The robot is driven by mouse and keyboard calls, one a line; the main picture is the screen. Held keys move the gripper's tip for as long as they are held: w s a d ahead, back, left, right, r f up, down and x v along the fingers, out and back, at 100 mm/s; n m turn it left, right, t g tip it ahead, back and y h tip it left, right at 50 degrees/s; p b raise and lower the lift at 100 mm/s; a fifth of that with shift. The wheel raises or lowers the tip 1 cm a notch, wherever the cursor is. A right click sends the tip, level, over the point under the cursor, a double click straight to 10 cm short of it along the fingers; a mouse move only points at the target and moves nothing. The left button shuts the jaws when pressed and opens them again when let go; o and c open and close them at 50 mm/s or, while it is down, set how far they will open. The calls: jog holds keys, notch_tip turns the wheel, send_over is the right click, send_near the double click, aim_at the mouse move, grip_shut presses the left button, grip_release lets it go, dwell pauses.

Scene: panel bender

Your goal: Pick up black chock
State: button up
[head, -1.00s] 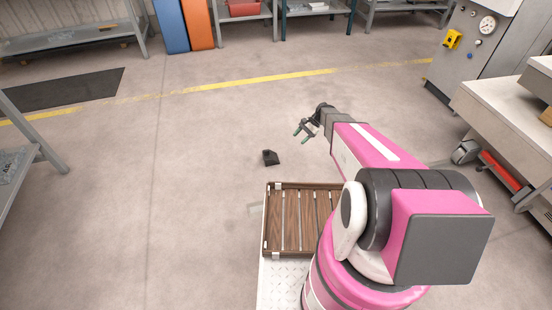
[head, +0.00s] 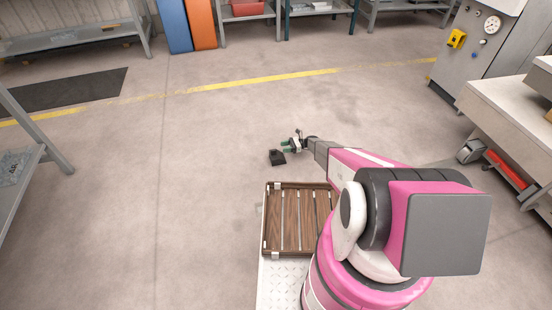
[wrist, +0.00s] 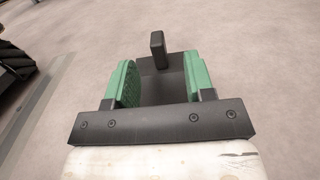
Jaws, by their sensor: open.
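The black chock (head: 277,158) lies on the concrete floor, just beyond the slatted wooden tray in the head view. My gripper (head: 287,146) is right beside it and slightly above it in that picture. In the wrist view the chock (wrist: 158,48) shows as a dark block with an upright part, ahead of and partly between the green finger pads. My gripper (wrist: 160,82) is open, with a pad on each side. I cannot tell whether either pad touches the chock. The chock's lower part is hidden behind the gripper's dark crossbar.
The slatted wooden tray (head: 266,222) sits on my base, near the chock. A workbench (head: 505,115) and a grey machine (head: 480,55) stand at the right. A grey shelf (head: 22,165) is at the left. The floor around the chock is clear.

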aim_at(273, 150)
jog(key=x, duration=0.7)
jog(key=shift+s+a+f, duration=0.3)
jog(key=shift+s, duration=0.1)
grip_shut()
